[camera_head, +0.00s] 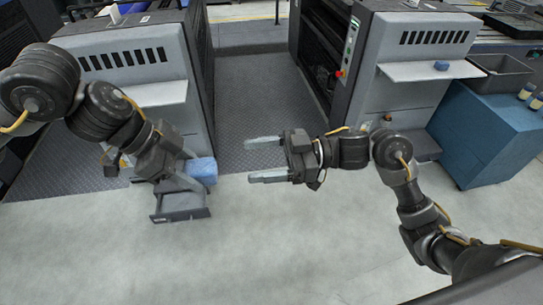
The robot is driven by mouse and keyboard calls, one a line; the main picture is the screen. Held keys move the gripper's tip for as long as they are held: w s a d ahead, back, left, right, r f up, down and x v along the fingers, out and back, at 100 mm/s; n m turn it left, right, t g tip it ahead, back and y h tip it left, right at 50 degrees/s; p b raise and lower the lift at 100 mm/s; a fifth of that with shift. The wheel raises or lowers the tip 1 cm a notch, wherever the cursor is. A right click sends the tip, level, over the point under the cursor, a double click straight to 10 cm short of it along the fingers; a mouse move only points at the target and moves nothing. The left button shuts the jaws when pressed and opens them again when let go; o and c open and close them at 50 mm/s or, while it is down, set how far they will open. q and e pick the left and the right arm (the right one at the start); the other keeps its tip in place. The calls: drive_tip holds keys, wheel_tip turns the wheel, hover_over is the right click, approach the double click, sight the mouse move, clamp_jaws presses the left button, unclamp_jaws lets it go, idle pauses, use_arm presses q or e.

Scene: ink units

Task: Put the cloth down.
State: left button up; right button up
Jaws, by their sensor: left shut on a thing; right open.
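The light blue cloth (204,168) is a small folded block at the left gripper, in front of the left machine. My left gripper (188,180) is shut on it and holds it in front of the machine's lower part. The arm hides part of the fingers. My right gripper (248,161) is open and empty, its two fingers pointing left over the aisle, apart from the cloth.
The left machine (130,58) and right machine (425,38) flank a dark patterned floor aisle (250,100). A small blue block (441,65) lies on the right machine's shelf (405,72). A blue cabinet (490,135) with a grey bin (500,72) and bottles stands right.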

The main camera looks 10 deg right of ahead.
sight(215, 165)
drive_tip(key=a, duration=1)
drive_tip(key=shift+w, duration=0.4)
drive_tip(key=shift+d, duration=0.1)
drive_tip(key=shift+c, duration=0.4)
drive_tip(key=c, duration=1)
use_arm(q)
drive_tip(key=o, duration=0.9)
drive_tip(key=shift+o, duration=0.2)
